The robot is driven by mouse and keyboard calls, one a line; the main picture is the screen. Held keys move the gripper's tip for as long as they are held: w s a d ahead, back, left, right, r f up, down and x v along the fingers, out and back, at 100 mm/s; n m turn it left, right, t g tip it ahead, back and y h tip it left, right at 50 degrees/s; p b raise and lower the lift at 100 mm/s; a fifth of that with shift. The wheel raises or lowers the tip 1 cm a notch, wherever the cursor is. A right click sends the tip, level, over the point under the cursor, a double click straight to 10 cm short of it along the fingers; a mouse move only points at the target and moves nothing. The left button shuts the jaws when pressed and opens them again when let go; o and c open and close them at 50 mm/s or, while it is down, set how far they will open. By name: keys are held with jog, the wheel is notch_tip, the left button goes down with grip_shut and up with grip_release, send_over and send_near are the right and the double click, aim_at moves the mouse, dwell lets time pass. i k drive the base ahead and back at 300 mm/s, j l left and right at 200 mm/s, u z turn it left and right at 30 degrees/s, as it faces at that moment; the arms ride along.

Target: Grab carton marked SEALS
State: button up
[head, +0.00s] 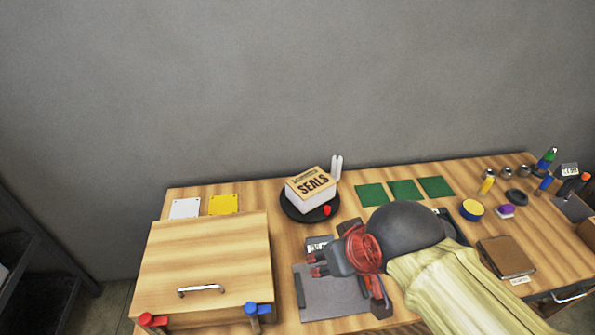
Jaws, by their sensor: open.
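The carton marked SEALS (308,199) is a white box with a tan printed top. It sits on a round black stand (293,212) near the back of the wooden bench, left of the middle. My gripper (342,288) is open and empty, lower in the picture and a little right of the carton, apart from it. It is over a grey plate on the bench. My forearm reaches in from the lower right and hides part of the bench behind it.
A white upright piece (337,167) stands right behind the carton, and a small red piece (327,210) is at its front. A wooden box with a handle (205,265) is at left. Green squares (404,190) and small items lie to the right.

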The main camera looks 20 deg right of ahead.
aim_at(307, 191)
jog(key=z, duration=1.15)
jog(key=j+z, duration=0.2)
jog(key=z, duration=0.25)
jog(key=k+j+z, duration=0.15)
jog(key=z, duration=0.3)
jog(key=k+j+z, duration=0.1)
jog(key=z, duration=0.3)
jog(key=k+j, duration=0.5)
jog(key=k, duration=0.15)
